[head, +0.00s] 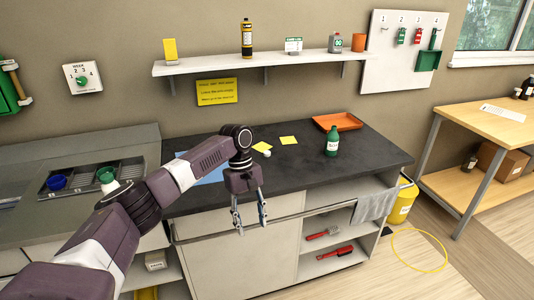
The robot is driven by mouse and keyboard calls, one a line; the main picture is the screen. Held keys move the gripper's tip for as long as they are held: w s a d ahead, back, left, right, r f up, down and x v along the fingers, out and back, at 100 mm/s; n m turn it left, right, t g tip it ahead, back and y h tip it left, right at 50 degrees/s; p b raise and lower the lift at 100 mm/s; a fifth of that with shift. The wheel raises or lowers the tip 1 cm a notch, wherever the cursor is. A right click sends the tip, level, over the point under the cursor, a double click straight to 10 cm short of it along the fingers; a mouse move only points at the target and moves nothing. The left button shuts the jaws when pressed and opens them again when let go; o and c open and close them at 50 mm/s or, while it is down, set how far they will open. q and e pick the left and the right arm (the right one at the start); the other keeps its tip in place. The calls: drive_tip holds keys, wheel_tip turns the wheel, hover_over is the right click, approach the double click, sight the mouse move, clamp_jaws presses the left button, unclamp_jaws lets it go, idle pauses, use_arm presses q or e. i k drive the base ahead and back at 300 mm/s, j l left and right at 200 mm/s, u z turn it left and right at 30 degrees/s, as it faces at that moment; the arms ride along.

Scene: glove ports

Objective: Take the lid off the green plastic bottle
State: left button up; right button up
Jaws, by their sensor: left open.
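A green plastic bottle (332,143) with a white label stands upright on the dark counter (300,166), near its right part. Its top is small and dark; I cannot make out the lid clearly. My left gripper (250,222) is open and empty, pointing down in front of the counter's front edge. It is to the left of the bottle and nearer to me, well apart from it. My right gripper is not in view.
An orange tray (349,122) lies behind the bottle. Yellow notes (288,140) and a small white round thing lie to the left of the bottle. A shelf (250,64) hangs above. A yellow bin (402,203) stands at the counter's right end.

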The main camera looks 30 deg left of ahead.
sight(332, 139)
drive_tip(key=i+j, duration=1.6)
drive_tip(key=i, duration=0.1)
